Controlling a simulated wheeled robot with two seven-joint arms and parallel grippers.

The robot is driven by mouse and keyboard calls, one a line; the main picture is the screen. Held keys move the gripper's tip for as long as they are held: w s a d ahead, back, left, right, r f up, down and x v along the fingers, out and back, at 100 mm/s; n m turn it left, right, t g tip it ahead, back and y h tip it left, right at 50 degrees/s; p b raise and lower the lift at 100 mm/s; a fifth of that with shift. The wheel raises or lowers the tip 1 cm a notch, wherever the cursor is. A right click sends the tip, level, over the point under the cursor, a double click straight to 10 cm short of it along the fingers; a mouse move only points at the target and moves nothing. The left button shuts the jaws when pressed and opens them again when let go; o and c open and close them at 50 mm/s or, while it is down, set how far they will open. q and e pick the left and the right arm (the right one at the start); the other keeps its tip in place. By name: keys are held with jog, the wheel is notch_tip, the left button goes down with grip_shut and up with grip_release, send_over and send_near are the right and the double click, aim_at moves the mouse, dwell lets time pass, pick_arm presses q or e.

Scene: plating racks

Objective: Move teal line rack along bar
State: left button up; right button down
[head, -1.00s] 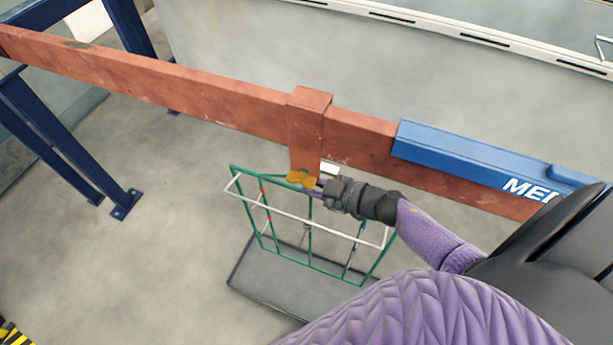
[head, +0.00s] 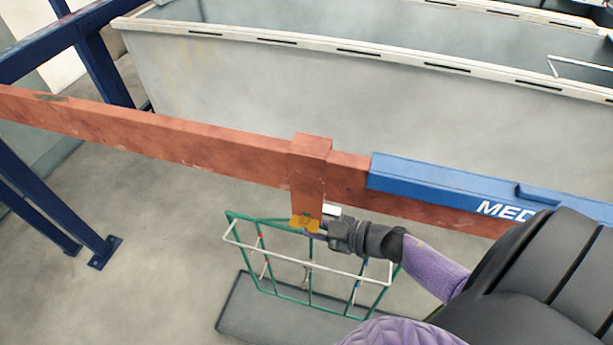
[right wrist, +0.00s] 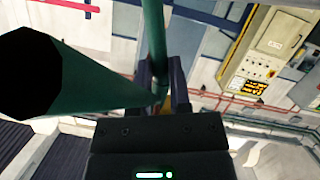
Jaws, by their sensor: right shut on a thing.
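The teal line rack (head: 254,276) is a green wire frame with a white rail across its front. It hangs below the copper-coloured bar (head: 180,138), under a block-shaped hanger (head: 308,170) that sits over the bar. My right gripper (head: 318,232) is at the top of the rack, just under the hanger, and is shut on the rack. In the right wrist view, a green rod of the rack (right wrist: 155,45) runs up between the fingers. A thick green bar shows close at the left. My left gripper is not in view.
A blue sleeve marked "MED" (head: 450,190) covers the bar to the right of the hanger. A long grey tank (head: 300,75) stands behind the bar. A blue post frame (head: 40,205) stands at the left. A dark grey slab (head: 235,312) lies on the floor below the rack.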

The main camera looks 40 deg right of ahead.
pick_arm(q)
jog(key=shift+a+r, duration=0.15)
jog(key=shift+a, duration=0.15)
pick_arm(e)
jog(key=v, duration=0.3)
jog(key=f+v, duration=0.1)
jog(key=v, duration=0.1)
jog(key=shift+s+d, duration=0.25)
jog(key=shift+d, duration=0.35)
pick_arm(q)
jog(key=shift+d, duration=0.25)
